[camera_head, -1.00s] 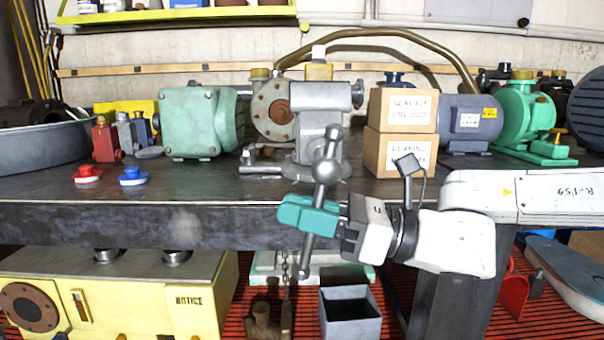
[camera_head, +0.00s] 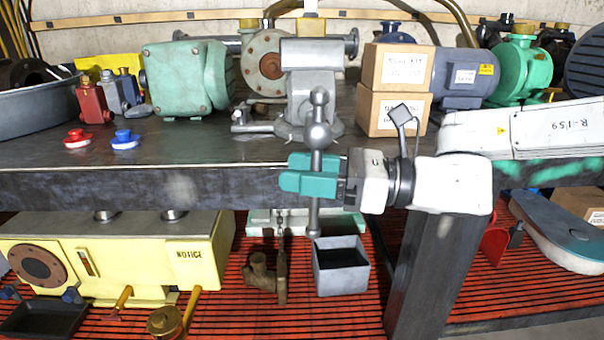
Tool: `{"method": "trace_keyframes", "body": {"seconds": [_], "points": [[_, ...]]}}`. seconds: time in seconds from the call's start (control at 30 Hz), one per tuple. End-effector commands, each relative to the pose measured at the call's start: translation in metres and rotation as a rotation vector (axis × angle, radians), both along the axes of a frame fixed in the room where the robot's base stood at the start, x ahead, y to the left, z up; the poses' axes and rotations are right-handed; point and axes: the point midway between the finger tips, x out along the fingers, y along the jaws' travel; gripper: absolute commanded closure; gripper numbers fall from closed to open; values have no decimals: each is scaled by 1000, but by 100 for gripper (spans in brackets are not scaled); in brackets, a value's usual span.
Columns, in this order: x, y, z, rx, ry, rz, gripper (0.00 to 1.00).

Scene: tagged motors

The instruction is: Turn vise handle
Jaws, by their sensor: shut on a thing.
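The grey bench vise (camera_head: 312,85) stands at the front edge of the dark workbench. Its handle (camera_head: 317,160) is a metal bar through a round ball hub (camera_head: 318,135), and it hangs nearly vertical in front of the bench edge. My gripper (camera_head: 300,176), with teal fingers, comes in from the right and is shut on the lower part of the handle, below the hub. The bar's lower end shows below the fingers. The fingers hide part of the bar.
Two cardboard boxes (camera_head: 394,90) are stacked right of the vise. A teal motor (camera_head: 187,78) stands to the left, with red (camera_head: 77,138) and blue (camera_head: 125,140) knobs near the front edge. Below are a grey open bin (camera_head: 341,266) and a yellow machine (camera_head: 110,259).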

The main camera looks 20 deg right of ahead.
Motion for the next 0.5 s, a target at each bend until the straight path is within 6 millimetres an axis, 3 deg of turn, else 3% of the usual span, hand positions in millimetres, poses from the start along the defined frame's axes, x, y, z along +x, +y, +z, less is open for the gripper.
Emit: {"method": "trace_keyframes", "body": {"seconds": [0.13, 0.37, 0.5], "points": [[5, -6, 0, -3, 0, -18, 59], [4, -6, -1, -5, 0, -16, 59], [0, -16, 0, -6, 0, -18, 59]]}}
